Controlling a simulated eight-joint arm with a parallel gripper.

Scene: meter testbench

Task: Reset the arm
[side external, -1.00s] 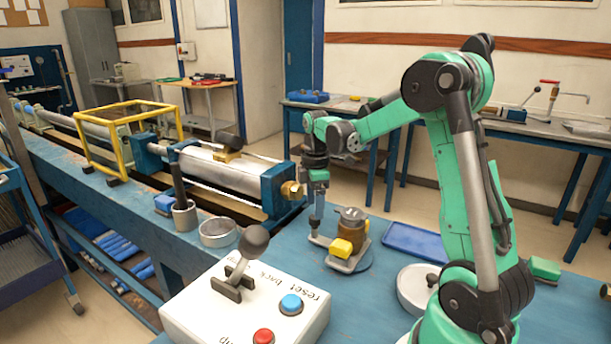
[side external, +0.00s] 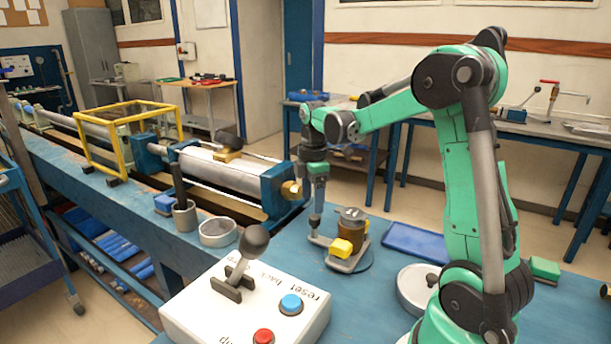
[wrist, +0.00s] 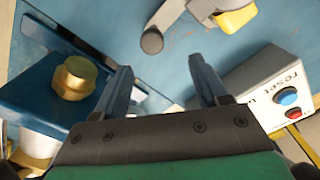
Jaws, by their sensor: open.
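My green arm (side external: 461,190) rises at the right, with its elbow high and its forearm reaching left. My gripper (side external: 314,228) points down over the blue bench, beside the left end of a small fixture with a yellow block (side external: 341,248). In the wrist view my gripper (wrist: 160,68) has its two fingers apart, with nothing between them but blue bench surface. In that view the brass fitting (wrist: 75,77) is left of the fingers, and the fixture's yellow part (wrist: 236,18) is beyond them at upper right.
A white control box (side external: 245,305) with a lever, a blue button and a red button stands at the front. The blue end block (side external: 287,187) of a long cylinder is left of my gripper. A blue tray (side external: 416,241) and a round grey dish (side external: 416,290) lie right.

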